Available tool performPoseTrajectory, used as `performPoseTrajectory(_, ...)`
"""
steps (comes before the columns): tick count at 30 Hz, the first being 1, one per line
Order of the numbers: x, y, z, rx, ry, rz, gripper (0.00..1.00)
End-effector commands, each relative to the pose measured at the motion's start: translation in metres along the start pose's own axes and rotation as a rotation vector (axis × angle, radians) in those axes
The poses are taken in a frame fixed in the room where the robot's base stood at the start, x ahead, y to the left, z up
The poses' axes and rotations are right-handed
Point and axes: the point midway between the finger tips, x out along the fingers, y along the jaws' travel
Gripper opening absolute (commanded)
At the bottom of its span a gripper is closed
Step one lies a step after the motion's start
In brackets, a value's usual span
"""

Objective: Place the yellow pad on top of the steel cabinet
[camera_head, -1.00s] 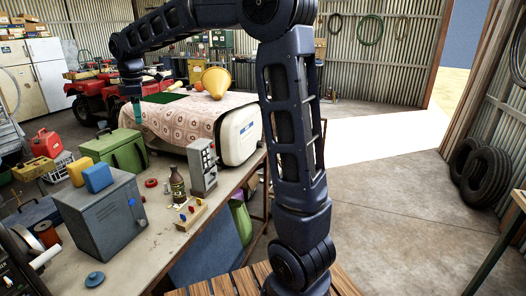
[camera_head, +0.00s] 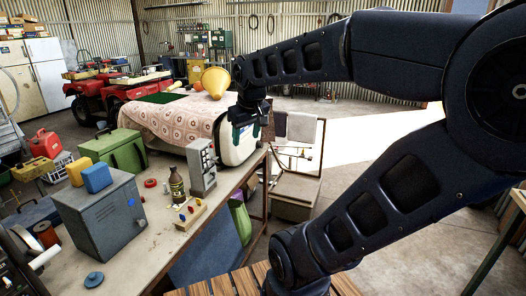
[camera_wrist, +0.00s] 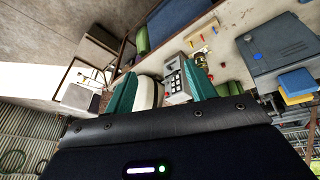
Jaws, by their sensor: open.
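The steel cabinet (camera_head: 103,222) is a grey box on the workbench at the left; the wrist view shows it at the upper right (camera_wrist: 275,45). The yellow pad (camera_head: 79,169) appears to rest at the rear left edge of the cabinet's top, right beside a blue pad (camera_head: 98,179). In the wrist view the yellow pad (camera_wrist: 298,98) shows partly behind the blue one. My gripper (camera_head: 246,133) is well to the right of the cabinet, in front of the white rounded case. Its teal fingers are apart and empty, also in the wrist view (camera_wrist: 162,84).
On the workbench (camera_head: 150,237) a grey keypad box (camera_head: 202,168), a brown bottle (camera_head: 177,187) and a wooden peg block (camera_head: 190,213) stand between my gripper and the cabinet. A green case (camera_head: 118,151) stands behind the cabinet. The white case (camera_head: 238,151) sits close to my gripper.

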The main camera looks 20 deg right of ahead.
Motion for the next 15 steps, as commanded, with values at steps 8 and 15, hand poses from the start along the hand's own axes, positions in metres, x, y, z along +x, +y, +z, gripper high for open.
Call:
performPoseTrajectory(8,0.015,0.013,0.061,0.239,0.043,0.007,0.56)
performPoseTrajectory(15,0.018,0.014,0.069,0.274,0.047,0.007,0.56)
